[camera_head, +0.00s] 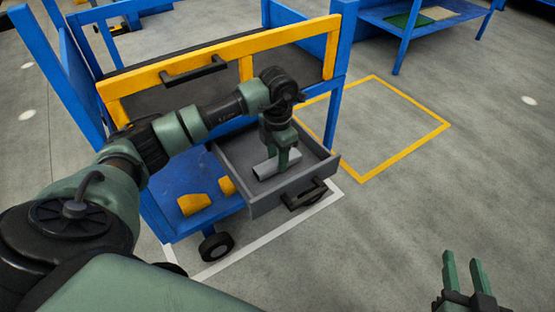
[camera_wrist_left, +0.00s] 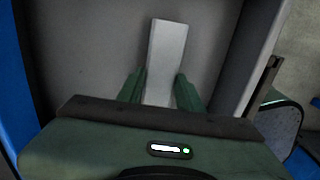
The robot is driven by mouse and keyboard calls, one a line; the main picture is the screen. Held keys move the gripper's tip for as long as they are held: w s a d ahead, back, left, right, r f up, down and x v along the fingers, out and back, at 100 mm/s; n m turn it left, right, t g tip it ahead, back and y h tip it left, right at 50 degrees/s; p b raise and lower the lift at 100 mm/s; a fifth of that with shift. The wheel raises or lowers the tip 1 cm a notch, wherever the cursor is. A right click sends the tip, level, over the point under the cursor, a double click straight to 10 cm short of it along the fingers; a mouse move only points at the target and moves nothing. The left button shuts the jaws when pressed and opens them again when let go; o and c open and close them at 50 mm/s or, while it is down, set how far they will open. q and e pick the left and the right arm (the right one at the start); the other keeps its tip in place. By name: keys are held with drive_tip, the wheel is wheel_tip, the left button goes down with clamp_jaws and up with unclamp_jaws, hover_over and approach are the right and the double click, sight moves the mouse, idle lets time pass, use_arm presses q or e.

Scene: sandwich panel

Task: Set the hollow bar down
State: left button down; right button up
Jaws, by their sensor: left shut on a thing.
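The hollow bar (camera_head: 265,169) is a short light-grey piece inside the open grey drawer (camera_head: 262,206) of the blue cart. My left gripper (camera_head: 284,160) points down into the drawer and is shut on the bar. In the left wrist view the bar (camera_wrist_left: 166,55) lies between the two green fingers of my left gripper (camera_wrist_left: 160,92), with its far end reaching out over the drawer floor (camera_wrist_left: 90,50). I cannot tell whether the bar touches the floor. My right gripper (camera_head: 464,275) is at the lower right, with its fingers apart and nothing between them.
The blue cart (camera_head: 185,225) has a yellow-framed upper front with a black handle (camera_head: 194,70). Yellow pieces (camera_head: 194,204) lie on its lower shelf. The drawer has a dark handle (camera_head: 304,194). A yellow floor outline (camera_head: 432,133) encloses clear floor. A blue table (camera_head: 405,28) stands behind.

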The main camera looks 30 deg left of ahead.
use_arm(q)
drive_tip(key=shift+f, duration=0.1)
use_arm(e)
drive_tip(key=shift+r, duration=0.25)
use_arm(q)
drive_tip(key=shift+f, duration=0.1)
use_arm(e)
drive_tip(key=shift+w+a+r, duration=0.1)
use_arm(q)
drive_tip(key=c, duration=0.9)
unclamp_jaws()
use_arm(e)
drive_tip(key=shift+r+t, duration=0.15)
drive_tip(key=shift+t, duration=0.15)
